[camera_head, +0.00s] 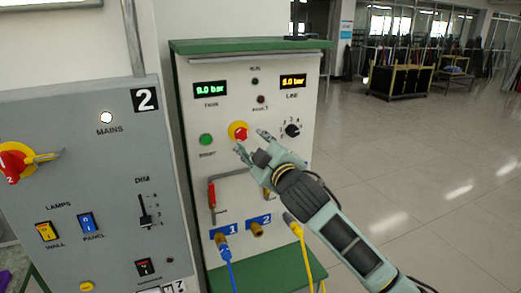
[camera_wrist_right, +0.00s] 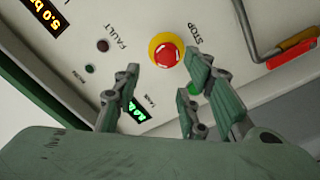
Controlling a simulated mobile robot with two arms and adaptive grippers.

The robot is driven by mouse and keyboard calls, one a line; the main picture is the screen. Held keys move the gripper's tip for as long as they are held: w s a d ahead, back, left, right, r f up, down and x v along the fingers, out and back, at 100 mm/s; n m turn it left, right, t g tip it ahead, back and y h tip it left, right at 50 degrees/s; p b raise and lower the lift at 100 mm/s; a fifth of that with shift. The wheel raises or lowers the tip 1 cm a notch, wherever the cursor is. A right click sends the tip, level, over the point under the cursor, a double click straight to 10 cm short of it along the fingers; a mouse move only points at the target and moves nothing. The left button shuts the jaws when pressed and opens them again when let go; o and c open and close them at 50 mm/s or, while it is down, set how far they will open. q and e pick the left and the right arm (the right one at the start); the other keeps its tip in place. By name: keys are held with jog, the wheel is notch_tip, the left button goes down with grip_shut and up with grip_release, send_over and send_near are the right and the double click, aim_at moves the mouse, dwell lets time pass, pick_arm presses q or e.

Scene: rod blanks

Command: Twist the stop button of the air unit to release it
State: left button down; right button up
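The stop button is a red mushroom head on a yellow ring (camera_head: 238,131) on the front of the pale air unit (camera_head: 222,173). In the right wrist view the red button (camera_wrist_right: 167,55) shows whole, below the word STOP. My right gripper (camera_head: 253,142) is open, just in front of the panel, to the lower right of the button. In the right wrist view its fingers (camera_wrist_right: 185,80) stand spread apart, with the button beyond them and nothing between them. I cannot tell whether a finger touches the panel. My left gripper is not in view.
A green button (camera_head: 206,140) and a black selector knob (camera_head: 292,130) flank the stop button. Blue (camera_head: 228,262) and yellow hoses (camera_head: 303,255) hang from the unit. A grey switch cabinet (camera_head: 95,180) stands left; open floor lies right.

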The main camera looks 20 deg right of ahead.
jog(key=shift+s, duration=1.45)
